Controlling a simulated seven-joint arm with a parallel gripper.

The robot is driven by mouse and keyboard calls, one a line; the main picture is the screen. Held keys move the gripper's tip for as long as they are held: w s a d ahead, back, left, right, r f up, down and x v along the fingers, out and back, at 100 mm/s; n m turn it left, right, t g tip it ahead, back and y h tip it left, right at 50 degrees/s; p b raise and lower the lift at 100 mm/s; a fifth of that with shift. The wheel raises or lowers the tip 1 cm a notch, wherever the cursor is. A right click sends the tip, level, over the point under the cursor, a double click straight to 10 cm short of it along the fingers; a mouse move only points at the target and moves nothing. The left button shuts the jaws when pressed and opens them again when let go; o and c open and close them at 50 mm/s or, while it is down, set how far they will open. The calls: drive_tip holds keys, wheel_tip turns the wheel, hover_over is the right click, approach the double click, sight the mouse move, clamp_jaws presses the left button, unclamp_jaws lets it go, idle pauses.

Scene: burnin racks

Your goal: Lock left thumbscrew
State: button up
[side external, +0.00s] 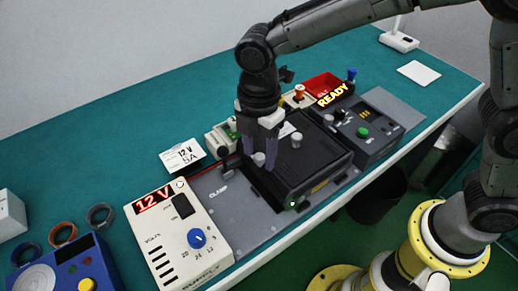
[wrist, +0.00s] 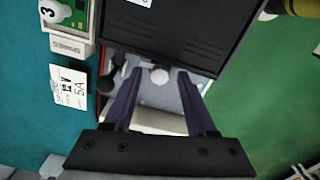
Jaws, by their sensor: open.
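A pale round-headed thumbscrew (side external: 259,158) stands at the near-left edge of the black unit (side external: 318,160), beside the grey clamp plate (side external: 218,206). In the wrist view a pale round knob (wrist: 159,75) lies between my fingertips, at the edge of the black unit (wrist: 165,35). A second pale knob (side external: 296,139) shows to the right in the side view. I cannot tell for sure which is the left thumbscrew. My gripper (side external: 260,152) points down over the plate, fingers apart and empty; it also shows in the wrist view (wrist: 158,76). Whether a finger touches the knob is unclear.
The cream supply (side external: 178,225) with a lit 12 V display stands left of the plate. A grey box (side external: 362,128) with a READY sign is at the right. A 12 V 5A card (side external: 182,155) lies behind.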

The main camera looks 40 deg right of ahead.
clamp_jaws()
drive_tip(key=shift+m, duration=0.3)
drive_tip(key=m, duration=0.3)
drive_tip(key=shift+m, duration=0.4)
drive_tip(key=m, duration=0.4)
drive_tip(key=shift+w+r, duration=0.1)
drive_tip(key=m, duration=0.9)
drive_tip(key=shift+m, duration=0.4)
unclamp_jaws()
drive_tip(key=shift+d, duration=0.1)
